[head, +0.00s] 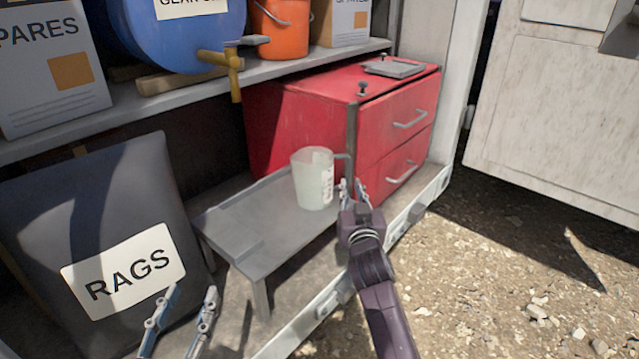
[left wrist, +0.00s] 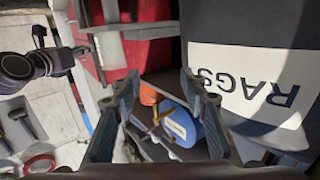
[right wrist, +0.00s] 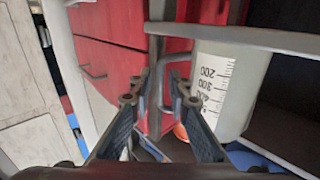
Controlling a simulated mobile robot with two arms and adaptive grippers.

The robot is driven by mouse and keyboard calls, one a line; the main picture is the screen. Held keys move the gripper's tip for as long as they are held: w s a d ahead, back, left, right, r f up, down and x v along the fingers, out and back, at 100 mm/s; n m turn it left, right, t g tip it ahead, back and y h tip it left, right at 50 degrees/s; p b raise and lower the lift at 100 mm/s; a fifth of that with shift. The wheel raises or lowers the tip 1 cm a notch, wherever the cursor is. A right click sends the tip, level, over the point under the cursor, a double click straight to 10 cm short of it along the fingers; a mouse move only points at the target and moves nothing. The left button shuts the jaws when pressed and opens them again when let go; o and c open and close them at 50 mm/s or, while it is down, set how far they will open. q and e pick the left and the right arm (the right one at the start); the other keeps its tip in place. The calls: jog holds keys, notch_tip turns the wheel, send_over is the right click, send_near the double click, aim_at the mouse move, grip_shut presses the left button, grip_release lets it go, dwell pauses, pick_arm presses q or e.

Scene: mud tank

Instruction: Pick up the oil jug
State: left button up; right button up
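The oil jug (head: 313,180) is a translucent pale measuring jug with a grey handle on its right. It stands upright on a low grey stand (head: 250,225). Its graduated side shows in the right wrist view (right wrist: 228,85). My right gripper (head: 353,190) is just right of the jug, by the handle. Its fingers are apart in the right wrist view (right wrist: 166,85), with the handle close to or between the tips; I cannot tell whether they touch. My left gripper (head: 183,308) is open and empty at the lower left, before the rags bag (head: 75,210); it also shows open in the left wrist view (left wrist: 160,100).
A red drawer chest (head: 395,120) stands behind and right of the jug. A shelf above (head: 290,68) holds a blue drum (head: 180,30) with a yellow tap (head: 235,75), an orange bucket (head: 280,30) and spares boxes (head: 50,70). Gravel ground (head: 500,280) is open at the right.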

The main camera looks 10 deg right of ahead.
aim_at(348, 178)
jog(key=w, duration=0.1)
jog(key=w+b, duration=0.1)
jog(key=w, duration=0.2)
jog(key=shift+w+d+r+b, duration=0.2)
jog(key=shift+w+d+b, duration=0.1)
jog(key=shift+w, duration=0.1)
pick_arm(q)
notch_tip(348, 178, up, 9)
jog(key=s+t+h, duration=0.1)
jog(key=t, duration=0.3)
jog(key=shift+s+d+h, duration=0.15)
jog(key=shift+d+h, duration=0.25)
pick_arm(e)
jog(key=shift+a, duration=0.1)
grip_shut()
